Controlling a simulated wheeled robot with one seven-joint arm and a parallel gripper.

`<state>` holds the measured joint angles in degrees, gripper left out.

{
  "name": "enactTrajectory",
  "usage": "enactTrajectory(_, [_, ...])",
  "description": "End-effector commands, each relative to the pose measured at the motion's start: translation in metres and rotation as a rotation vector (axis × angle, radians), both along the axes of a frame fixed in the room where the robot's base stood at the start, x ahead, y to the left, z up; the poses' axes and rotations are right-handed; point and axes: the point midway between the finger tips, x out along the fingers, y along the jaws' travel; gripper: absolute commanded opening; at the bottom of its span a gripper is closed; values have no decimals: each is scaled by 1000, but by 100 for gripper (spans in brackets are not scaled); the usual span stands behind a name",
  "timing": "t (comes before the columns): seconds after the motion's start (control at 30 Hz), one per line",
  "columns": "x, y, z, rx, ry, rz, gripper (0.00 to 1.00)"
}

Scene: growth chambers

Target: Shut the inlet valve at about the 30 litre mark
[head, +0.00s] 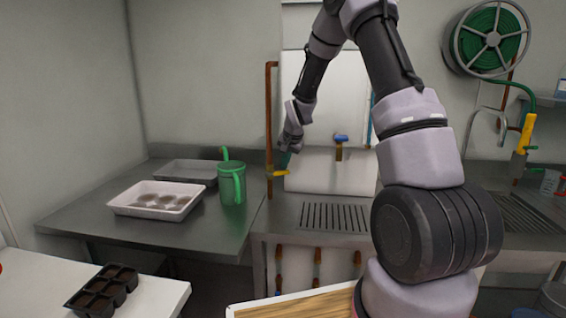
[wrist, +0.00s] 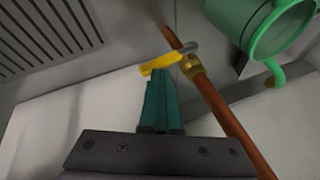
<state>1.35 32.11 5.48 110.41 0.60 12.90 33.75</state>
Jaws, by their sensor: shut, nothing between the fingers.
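A copper pipe (head: 268,110) runs down the left side of a white tank (head: 325,95). The inlet valve's yellow lever (head: 278,173) sticks out to the right near the pipe's lower end, crosswise to it. In the wrist view the yellow lever (wrist: 160,65) meets the brass fitting (wrist: 192,66) on the pipe (wrist: 222,112). My gripper (head: 285,160) is just above the lever. Its teal fingers (wrist: 162,82) are shut and empty, tips at the lever; touching or just short, I cannot tell. A blue strip (head: 372,105) shows at the tank's right edge, mostly behind my arm; no litre marks are readable.
A blue-handled tap (head: 341,139) is on the tank front above a drain grate (head: 335,217). A green watering can (head: 232,184) stands close left of the pipe. A white tray (head: 157,212) is further left. A hose reel (head: 492,40) hangs at right.

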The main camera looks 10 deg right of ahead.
Motion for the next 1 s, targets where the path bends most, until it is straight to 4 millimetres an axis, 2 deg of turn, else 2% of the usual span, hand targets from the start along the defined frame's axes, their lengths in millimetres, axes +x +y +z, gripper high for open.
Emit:
enactTrajectory(0.4, [-3,-11,-19,0,1,-1,0])
enactTrajectory(1.0, [-7,-15,-28,-1,14,-5,0])
